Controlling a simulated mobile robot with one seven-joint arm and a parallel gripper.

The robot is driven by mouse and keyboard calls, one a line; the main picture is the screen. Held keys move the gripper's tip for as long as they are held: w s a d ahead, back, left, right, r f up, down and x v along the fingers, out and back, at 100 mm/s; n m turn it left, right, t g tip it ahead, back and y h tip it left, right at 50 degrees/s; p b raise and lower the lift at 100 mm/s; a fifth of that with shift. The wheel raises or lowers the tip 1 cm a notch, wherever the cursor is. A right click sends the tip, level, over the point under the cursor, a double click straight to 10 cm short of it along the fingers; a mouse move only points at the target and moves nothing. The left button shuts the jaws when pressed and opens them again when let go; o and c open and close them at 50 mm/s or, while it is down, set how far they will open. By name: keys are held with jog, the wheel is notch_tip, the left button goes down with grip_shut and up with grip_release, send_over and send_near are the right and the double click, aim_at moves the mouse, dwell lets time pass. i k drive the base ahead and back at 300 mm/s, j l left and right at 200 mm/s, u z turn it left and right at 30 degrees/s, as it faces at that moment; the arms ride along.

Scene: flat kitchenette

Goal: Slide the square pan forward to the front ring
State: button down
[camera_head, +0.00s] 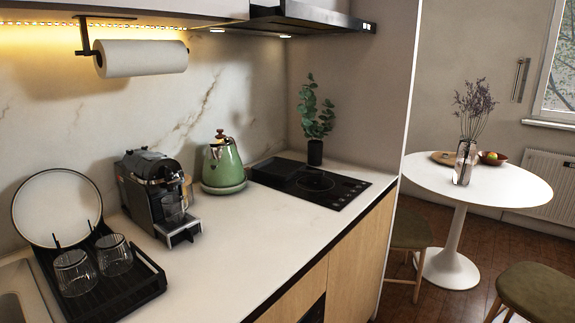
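The black square pan (277,169) sits at the back left of the black hob (333,197), near the marble wall and to the right of the green kettle. It covers the surface below it, and a handle cannot be made out at this size. A pale ring outline, the front ring (315,183), shows on the glass to the right of the pan, nearer the counter's front edge. Nothing stands on that ring. My gripper is not in view.
The green kettle (223,168) stands just left of the hob. A plant in a dark pot (315,152) stands behind it. A coffee machine (158,195) and a dish rack (125,285) are further left. The counter (255,240) before the hob is clear. A hood (310,20) hangs above.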

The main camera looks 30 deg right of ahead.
aim_at(276, 168)
jog(key=i+l+u, duration=0.15)
jog(key=l, duration=0.85)
jog(key=l+u, duration=0.15)
jog(key=l, duration=0.9)
jog(key=i+l, duration=0.1)
jog(key=l, duration=1.9)
jog(key=i+l, duration=0.1)
jog(key=i, duration=0.9)
